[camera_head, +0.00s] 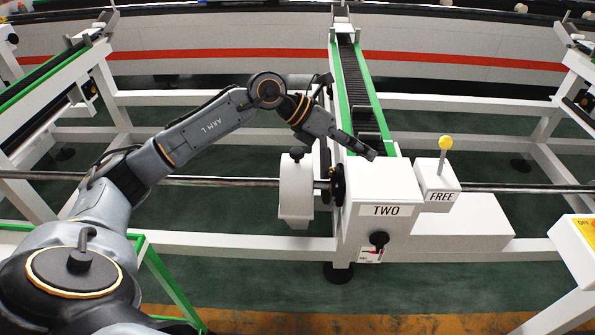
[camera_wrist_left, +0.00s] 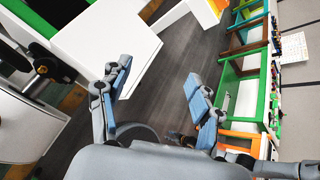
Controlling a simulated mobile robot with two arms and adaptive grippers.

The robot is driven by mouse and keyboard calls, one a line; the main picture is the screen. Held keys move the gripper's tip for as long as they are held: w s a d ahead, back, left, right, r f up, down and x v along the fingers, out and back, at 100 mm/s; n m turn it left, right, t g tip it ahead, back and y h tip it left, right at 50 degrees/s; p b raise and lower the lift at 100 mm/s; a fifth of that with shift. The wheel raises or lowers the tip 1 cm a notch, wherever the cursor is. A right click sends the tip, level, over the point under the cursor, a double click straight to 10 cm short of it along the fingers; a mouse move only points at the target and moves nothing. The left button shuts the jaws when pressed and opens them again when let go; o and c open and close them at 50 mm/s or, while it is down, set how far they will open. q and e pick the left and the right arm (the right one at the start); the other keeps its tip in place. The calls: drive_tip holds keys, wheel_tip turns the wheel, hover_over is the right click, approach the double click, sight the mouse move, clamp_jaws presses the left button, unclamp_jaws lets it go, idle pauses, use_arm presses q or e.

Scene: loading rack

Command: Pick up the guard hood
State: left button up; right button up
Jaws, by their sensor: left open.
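The guard hood (camera_head: 296,190) looks to be the white rounded cover with a black knob on top, around the horizontal shaft left of the white box marked TWO (camera_head: 400,190). In the left wrist view, a white rounded part at the lower left (camera_wrist_left: 25,122) seems to be the same hood, partly cut off. My left gripper (camera_head: 367,150) is above the TWO box, right of the hood and apart from it. Its two blue-grey fingers (camera_wrist_left: 157,78) are spread with nothing between them. My right gripper is not in view.
A black flanged wheel (camera_head: 337,186) sits on the shaft between hood and box. A FREE block (camera_head: 436,182) with a yellow-knobbed lever stands to the right. A green-edged conveyor rail (camera_head: 358,90) runs back behind the box. White frame beams cross the green floor.

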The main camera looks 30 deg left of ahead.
use_arm(q)
drive_tip(key=s+a+r+n+g+y, duration=0.1)
drive_tip(key=a+y, duration=0.6)
drive_tip(key=a, duration=1.2)
drive_tip(key=p, duration=0.2)
approach(296, 151)
drive_tip(key=shift+g+y, duration=0.3)
drive_tip(key=x, duration=0.4)
drive_tip(key=shift+w+d+f, duration=0.2)
drive_tip(key=shift+w, duration=0.15)
drive_tip(key=p+x, duration=0.3)
drive_tip(key=x, duration=0.2)
drive_tip(key=shift+d+r, duration=0.1)
drive_tip(key=shift+f, duration=0.3)
drive_tip(key=shift+r, duration=0.15)
clamp_jaws()
